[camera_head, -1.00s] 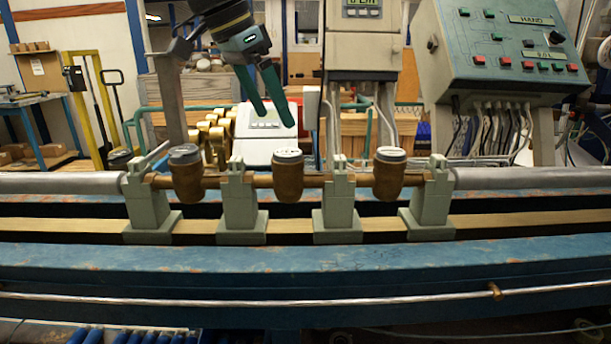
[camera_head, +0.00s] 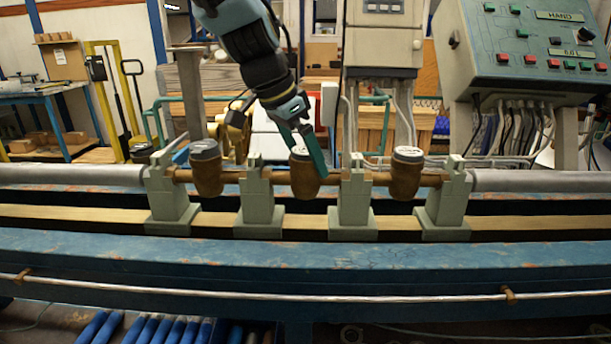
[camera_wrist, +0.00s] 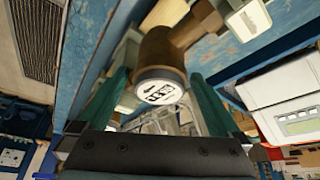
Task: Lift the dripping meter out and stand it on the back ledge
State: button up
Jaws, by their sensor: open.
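Three brown meters with grey-white caps sit in a row along the pipe: a left meter (camera_head: 207,170), a middle meter (camera_head: 304,175) and a right meter (camera_head: 405,175). No drip is visible on any of them. My gripper (camera_head: 304,158) is open at the middle meter, its green fingers close around the cap. In the wrist view the middle meter (camera_wrist: 162,60) stands between the two spread fingers, its white dial facing the camera. I cannot tell whether the fingers touch it. A blue strip (camera_head: 100,190) runs behind the clamps; whether it is the back ledge is unclear.
Grey-green clamp blocks, such as one (camera_head: 256,205) left of the middle meter and one (camera_head: 352,205) right of it, stand close beside it. A control panel (camera_head: 530,45) and a grey box (camera_head: 383,40) stand behind. A blue beam (camera_head: 300,260) crosses the front.

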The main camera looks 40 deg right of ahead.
grip_shut()
dwell(0.8)
jog(key=shift+r, duration=0.1)
